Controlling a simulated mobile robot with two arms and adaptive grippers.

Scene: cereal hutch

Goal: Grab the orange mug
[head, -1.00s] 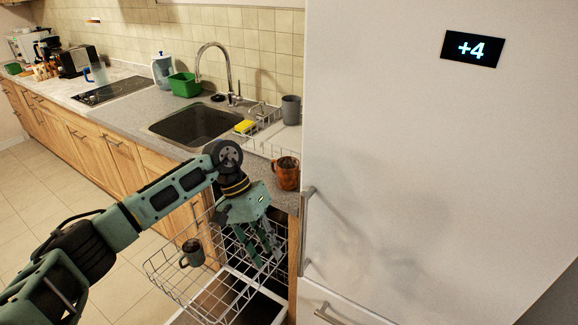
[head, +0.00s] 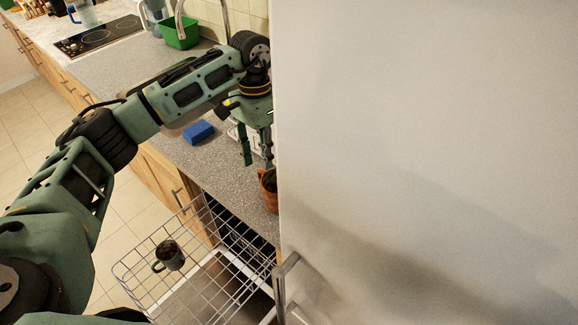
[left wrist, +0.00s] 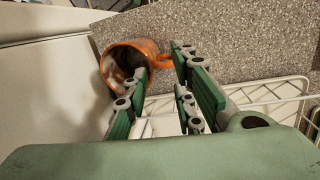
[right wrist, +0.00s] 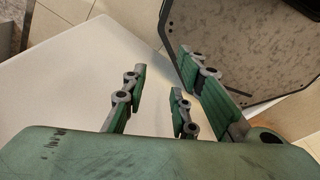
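The orange mug (head: 269,196) stands on the grey counter beside the tall white panel, which partly hides it in the head view. My left gripper (head: 257,162) is just above and behind it, fingers pointing down. In the left wrist view the orange mug (left wrist: 117,62) lies left of and beyond the fingertips. Its handle reaches toward the gap between the open fingers (left wrist: 162,62); I cannot tell whether they touch it. My right gripper (right wrist: 164,65) is open and empty in the right wrist view, and outside the head view.
A dark mug (head: 170,256) sits in the pulled-out wire dishwasher rack (head: 205,290) below the counter. A blue sponge (head: 198,132) lies on the counter (head: 228,170). A green bin (head: 181,32) stands farther back. The white panel (head: 420,150) closes off the right side.

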